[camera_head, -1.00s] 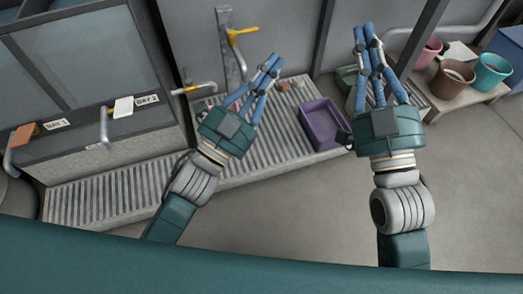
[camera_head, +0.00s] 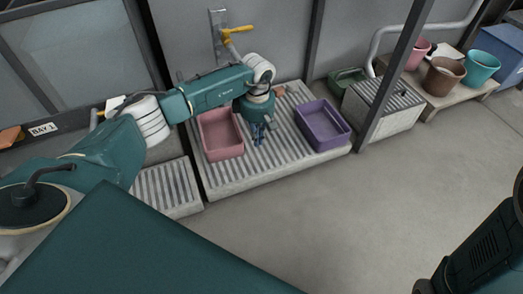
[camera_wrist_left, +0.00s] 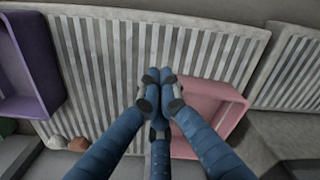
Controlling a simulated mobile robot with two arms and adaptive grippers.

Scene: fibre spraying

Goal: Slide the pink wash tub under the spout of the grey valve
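The pink wash tub (camera_head: 221,147) sits upright on the slatted grey platform, left of my left gripper (camera_head: 258,136); my arm crosses over its back edge. My left gripper points down with its blue fingers together, empty, between the pink tub and a purple tub (camera_head: 323,143). In the left wrist view, the fingertips (camera_wrist_left: 160,88) meet beside the pink tub (camera_wrist_left: 212,104), one overlapping its near edge; I cannot tell whether they touch. A grey valve (camera_head: 219,30) with a yellow handle is on the wall behind; my arm hides what lies below it. My right gripper is out of view.
The slatted platform (camera_head: 290,100) has bare room in front of the tubs. A dark post (camera_head: 396,75) and a slatted grey box (camera_head: 384,103) stand to the right, then a shelf with a brown pot (camera_head: 445,78) and a teal pot (camera_head: 481,68). The floor in front is clear.

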